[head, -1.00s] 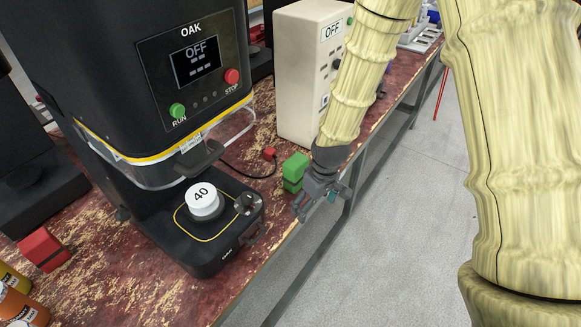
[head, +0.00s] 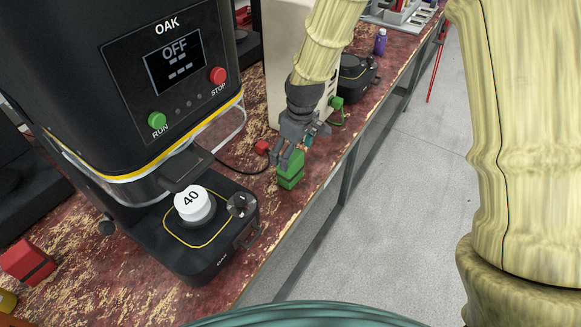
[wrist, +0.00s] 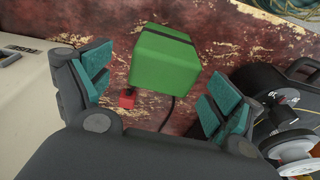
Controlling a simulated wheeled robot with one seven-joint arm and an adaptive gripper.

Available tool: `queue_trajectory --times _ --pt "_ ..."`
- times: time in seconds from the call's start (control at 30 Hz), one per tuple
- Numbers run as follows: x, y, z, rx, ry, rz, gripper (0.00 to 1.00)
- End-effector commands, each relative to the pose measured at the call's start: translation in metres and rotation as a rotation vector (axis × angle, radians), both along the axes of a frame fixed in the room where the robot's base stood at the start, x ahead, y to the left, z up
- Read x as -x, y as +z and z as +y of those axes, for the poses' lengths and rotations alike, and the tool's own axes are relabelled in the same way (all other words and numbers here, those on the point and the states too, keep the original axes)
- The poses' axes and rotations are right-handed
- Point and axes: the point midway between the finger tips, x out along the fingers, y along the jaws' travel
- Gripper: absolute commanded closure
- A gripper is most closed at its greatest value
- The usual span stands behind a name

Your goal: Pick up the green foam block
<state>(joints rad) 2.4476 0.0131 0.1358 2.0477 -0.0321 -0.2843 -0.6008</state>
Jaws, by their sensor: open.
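The green foam block (head: 291,172) stands on the worn red bench top near its front edge, with a dark band around it. My gripper (head: 291,150) is just above and behind it in the head view, its fingers partly overlapping the block's upper part. In the wrist view the block (wrist: 167,59) lies between and beyond the two teal-padded fingers of my gripper (wrist: 155,95). The fingers are spread, and I see a gap on both sides of the block.
The black OAK machine (head: 125,75) stands left of the block, with a white cap marked 40 (head: 192,203) on its base. A cream control box (head: 285,60) is behind my gripper. A small red object (head: 262,146) and a black cable lie close to the block. The bench edge is right of it.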

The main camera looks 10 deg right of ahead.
Motion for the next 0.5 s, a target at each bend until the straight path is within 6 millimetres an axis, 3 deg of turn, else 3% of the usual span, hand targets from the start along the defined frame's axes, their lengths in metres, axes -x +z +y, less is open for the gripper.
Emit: queue_trajectory --times 0.27,0.5 --pt "0.0 -0.012 0.001 0.0 -0.003 0.001 0.08" --pt "-0.002 -0.039 0.005 0.0 -0.005 0.003 0.08"
